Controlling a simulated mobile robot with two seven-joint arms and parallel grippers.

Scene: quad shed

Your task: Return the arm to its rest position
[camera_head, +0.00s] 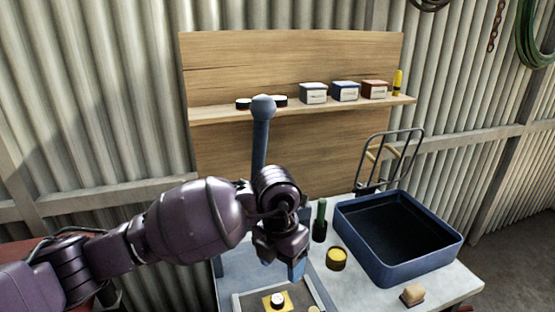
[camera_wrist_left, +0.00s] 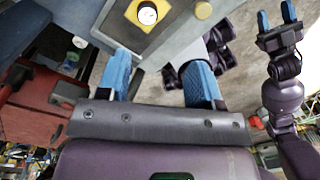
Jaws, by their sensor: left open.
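My left gripper (camera_head: 290,268) is in front of the workbench in the head view, pointing down, with the purple arm coming in from the left. In the left wrist view its two blue fingers (camera_wrist_left: 160,80) stand wide apart with nothing between them. My right gripper (camera_wrist_left: 277,22) shows at the upper right of the left wrist view, on a purple arm. Its two blue fingertips are apart and nothing is seen between them. The right arm is not visible in the head view.
A blue bin (camera_head: 365,248) stands on the bench at right. A yellow-lidded jar (camera_head: 336,260), green-topped bottle (camera_head: 320,222) and tan block (camera_head: 412,295) are nearby. A yellow plate with a white knob (camera_head: 277,301) lies below the gripper. A blue post (camera_head: 260,140) rises behind the arm.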

